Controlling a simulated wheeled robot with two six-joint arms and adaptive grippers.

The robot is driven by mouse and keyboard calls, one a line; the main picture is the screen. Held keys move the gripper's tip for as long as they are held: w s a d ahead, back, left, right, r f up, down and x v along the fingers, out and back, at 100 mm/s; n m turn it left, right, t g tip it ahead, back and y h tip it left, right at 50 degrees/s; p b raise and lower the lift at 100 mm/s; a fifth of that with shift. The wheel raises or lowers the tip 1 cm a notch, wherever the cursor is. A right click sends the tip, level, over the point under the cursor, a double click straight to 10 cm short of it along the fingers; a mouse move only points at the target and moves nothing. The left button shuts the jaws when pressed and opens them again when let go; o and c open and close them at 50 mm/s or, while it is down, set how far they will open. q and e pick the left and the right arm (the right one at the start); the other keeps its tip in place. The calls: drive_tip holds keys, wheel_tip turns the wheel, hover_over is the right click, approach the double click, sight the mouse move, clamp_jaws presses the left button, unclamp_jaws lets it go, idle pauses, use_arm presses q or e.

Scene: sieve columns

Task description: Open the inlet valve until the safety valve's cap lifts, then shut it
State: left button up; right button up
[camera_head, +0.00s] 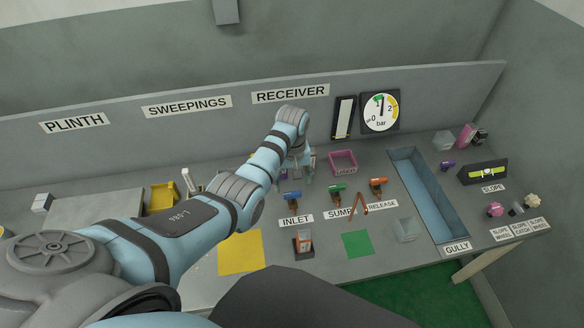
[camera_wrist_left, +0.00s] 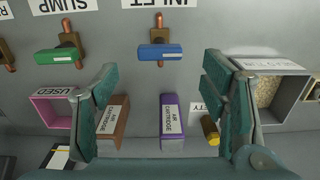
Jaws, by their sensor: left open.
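The inlet valve's blue handle (camera_head: 291,195) is behind the INLET label; in the left wrist view the blue handle (camera_wrist_left: 160,53) lies crosswise on its copper pipe. My left gripper (camera_head: 297,172) is over the bench just behind it, partly hidden by its arm. In the left wrist view the gripper (camera_wrist_left: 163,95) is open and empty, its fingers apart, with the blue handle ahead of them, not between them. A small yellow cylinder (camera_wrist_left: 210,130), beside a label ending in "FETY", is partly hidden by a finger; I cannot tell if its cap is lifted. The pressure gauge (camera_head: 380,112) stands behind.
The green sump handle (camera_head: 337,187) and orange release handle (camera_head: 378,182) are to the right. A brown cartridge (camera_wrist_left: 113,122), a purple cartridge (camera_wrist_left: 172,122) and the pink USED bin (camera_head: 343,162) are close by. A blue gully (camera_head: 428,195) is farther right.

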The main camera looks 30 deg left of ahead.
sight(292, 194)
use_arm(q)
wheel_tip(292, 194, up, 7)
idle(0.5)
